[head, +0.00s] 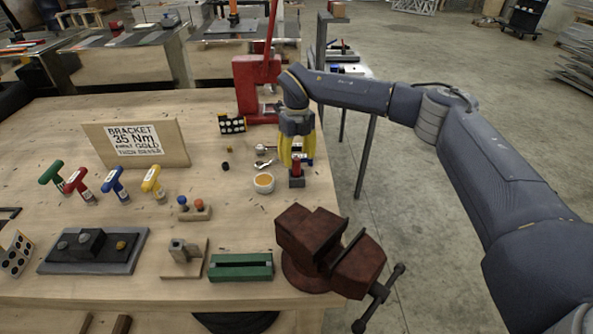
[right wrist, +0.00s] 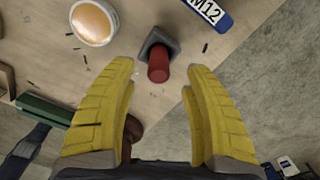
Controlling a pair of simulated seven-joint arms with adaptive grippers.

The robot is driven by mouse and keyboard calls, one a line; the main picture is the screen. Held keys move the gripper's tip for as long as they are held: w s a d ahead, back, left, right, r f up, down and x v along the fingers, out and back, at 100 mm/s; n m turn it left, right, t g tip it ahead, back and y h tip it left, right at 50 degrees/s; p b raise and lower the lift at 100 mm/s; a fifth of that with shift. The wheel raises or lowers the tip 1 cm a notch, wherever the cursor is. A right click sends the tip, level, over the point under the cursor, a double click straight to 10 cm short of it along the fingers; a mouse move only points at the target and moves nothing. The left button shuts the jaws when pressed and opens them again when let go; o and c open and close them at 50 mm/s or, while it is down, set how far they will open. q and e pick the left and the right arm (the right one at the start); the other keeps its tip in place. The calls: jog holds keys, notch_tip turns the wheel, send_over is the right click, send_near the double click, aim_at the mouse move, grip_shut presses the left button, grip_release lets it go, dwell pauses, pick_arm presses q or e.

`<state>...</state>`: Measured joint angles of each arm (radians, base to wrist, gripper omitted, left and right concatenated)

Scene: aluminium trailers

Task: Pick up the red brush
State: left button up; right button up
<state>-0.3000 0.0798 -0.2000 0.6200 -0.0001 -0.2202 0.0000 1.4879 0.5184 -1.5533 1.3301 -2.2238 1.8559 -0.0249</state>
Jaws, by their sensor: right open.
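A short red cylindrical handle, which looks like the red brush (head: 297,166), stands upright in a dark square holder (head: 297,182) near the right edge of the wooden bench. In the right wrist view the red brush (right wrist: 158,72) shows end-on, with its holder (right wrist: 152,42) around its base; its bristles are hidden. My right gripper (head: 297,160) points down above the holder with its yellow fingers apart. In the right wrist view the red handle lies between the open fingertips (right wrist: 160,72), with a gap on each side. My left gripper is out of view.
A round tub with orange contents (head: 264,183) stands left of the holder. A blue M12 piece (right wrist: 208,10) lies close by. A dark red vise (head: 325,250) stands in front, a red press (head: 246,85) behind. Several T-handled tools and a sign (head: 135,144) are farther left.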

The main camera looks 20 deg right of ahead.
aim_at(297, 169)
jog(key=shift+a+f, duration=0.1)
jog(key=shift+f, duration=2.8)
grip_shut()
